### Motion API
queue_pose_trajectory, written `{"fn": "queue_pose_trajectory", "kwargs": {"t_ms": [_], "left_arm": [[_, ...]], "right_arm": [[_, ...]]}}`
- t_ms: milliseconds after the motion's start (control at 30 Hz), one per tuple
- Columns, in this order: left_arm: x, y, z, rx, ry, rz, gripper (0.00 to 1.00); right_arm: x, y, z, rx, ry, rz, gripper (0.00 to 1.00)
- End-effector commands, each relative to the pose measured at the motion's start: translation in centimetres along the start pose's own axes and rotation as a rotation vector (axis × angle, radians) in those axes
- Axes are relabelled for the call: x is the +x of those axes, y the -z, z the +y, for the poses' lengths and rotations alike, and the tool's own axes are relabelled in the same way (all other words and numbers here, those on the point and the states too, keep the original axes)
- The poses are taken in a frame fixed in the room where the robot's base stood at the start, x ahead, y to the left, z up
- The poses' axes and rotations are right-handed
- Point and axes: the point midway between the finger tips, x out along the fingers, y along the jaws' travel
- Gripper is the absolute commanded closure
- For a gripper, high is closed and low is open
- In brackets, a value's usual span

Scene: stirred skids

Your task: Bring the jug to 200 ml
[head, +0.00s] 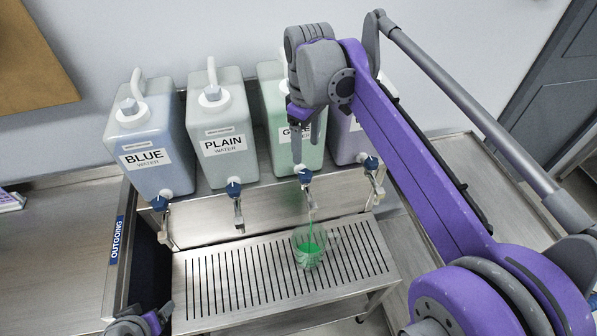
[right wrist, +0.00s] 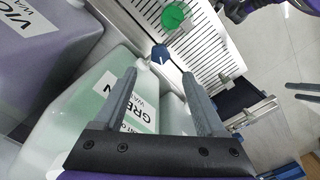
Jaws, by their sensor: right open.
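The clear measuring jug (head: 308,258) stands upright on the slatted drip tray (head: 215,290), under the green tap, with green liquid low in it. A thin green stream runs from the tap into it. The jug also shows as a green round (right wrist: 174,16) in the right wrist view; its scale cannot be read. The green tap has a blue knob (head: 305,176), also seen in the right wrist view (right wrist: 160,54). My right gripper (head: 306,150) is open and empty, just above the knob, fingers pointing down. My left gripper (head: 145,322) is at the lower left edge, partly cut off.
The blue water container (head: 150,130), plain water container (head: 222,120), green water container (head: 270,85) and violet container (head: 345,140) stand in a row on a steel shelf, each with a blue-knobbed tap. A dark bay marked OUTGOING (head: 117,240) lies left of the tray.

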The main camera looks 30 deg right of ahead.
Motion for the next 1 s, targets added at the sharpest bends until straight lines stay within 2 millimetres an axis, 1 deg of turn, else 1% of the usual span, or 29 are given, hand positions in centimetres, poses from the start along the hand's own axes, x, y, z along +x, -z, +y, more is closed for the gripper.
{"fn": "queue_pose_trajectory", "kwargs": {"t_ms": [33, 200, 300, 433, 600, 867, 933, 1000], "left_arm": [[0.1, -0.2, 0.0, 0.0, 0.0, -0.002, 0.22], [0.3, -0.4, 0.0, 0.0, 0.0, -0.004, 0.22], [0.4, -0.6, 0.0, 0.0, 0.0, -0.005, 0.22], [0.5, -0.7, 0.0, 0.0, 0.0, -0.006, 0.22], [0.5, -0.7, 0.0, 0.0, 0.0, -0.007, 0.22], [0.5, -0.7, 0.0, 0.0, 0.0, -0.007, 0.22], [0.5, -0.7, 0.0, 0.0, 0.0, -0.007, 0.22], [0.5, -0.7, 0.0, 0.0, 0.0, -0.007, 0.22]], "right_arm": [[1.1, 0.0, -0.1, 0.0, 0.0, -0.001, 0.27], [4.5, 0.0, -0.1, 0.0, 0.0, -0.001, 0.27], [6.2, 0.0, -0.1, 0.001, 0.0, -0.001, 0.27], [7.9, 0.0, -0.1, 0.001, 0.0, -0.001, 0.27], [9.0, 0.0, -0.1, 0.001, 0.0, 0.0, 0.27], [9.1, 0.0, -0.1, 0.002, 0.0, 0.0, 0.27], [9.1, 0.0, -0.1, 0.002, 0.0, 0.0, 0.36], [9.1, 0.0, -0.1, 0.002, 0.0, 0.0, 0.49]]}}
